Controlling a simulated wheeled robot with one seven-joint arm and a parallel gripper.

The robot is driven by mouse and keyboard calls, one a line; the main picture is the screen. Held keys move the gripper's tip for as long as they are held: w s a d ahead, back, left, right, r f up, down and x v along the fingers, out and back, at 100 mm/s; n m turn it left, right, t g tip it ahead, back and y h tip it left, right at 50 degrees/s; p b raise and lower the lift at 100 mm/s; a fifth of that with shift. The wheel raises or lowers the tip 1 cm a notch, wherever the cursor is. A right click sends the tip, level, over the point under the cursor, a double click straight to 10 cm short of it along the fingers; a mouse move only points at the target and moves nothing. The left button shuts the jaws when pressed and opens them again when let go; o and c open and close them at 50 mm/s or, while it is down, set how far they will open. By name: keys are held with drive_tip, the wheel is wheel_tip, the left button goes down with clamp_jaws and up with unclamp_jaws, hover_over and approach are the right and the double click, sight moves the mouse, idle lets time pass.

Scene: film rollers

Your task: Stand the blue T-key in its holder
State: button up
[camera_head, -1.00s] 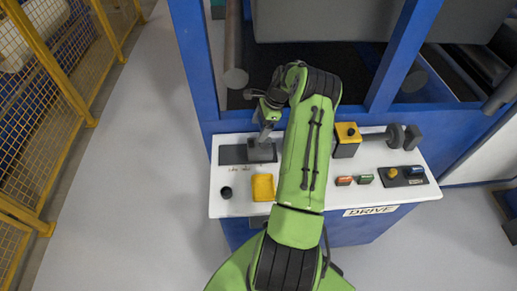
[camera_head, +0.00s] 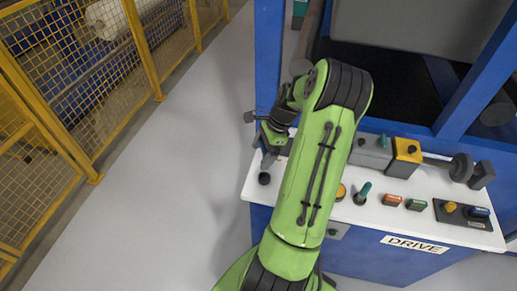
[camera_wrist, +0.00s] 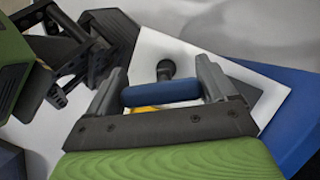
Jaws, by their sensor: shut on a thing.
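The blue T-key (camera_wrist: 162,92) shows in the wrist view as a blue bar lying across between the two grey fingertips. My gripper (camera_wrist: 161,88) is shut on this bar. I cannot pick out the holder in either view; my arm covers part of the console.
A blue machine frame (camera_head: 269,60) rises behind. Yellow fencing (camera_head: 140,45) stands left, with clear floor between.

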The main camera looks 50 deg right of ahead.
drive_tip(key=shift+d+f+b, duration=0.1)
drive_tip(key=shift+f+b, duration=3.3)
drive_tip(key=shift+b, duration=0.3)
drive_tip(key=shift+f, duration=0.8)
drive_tip(key=shift+r, duration=0.1)
drive_tip(key=shift+f+p, duration=0.2)
drive_tip(key=shift+p, duration=0.2)
drive_tip(key=o, duration=1.2)
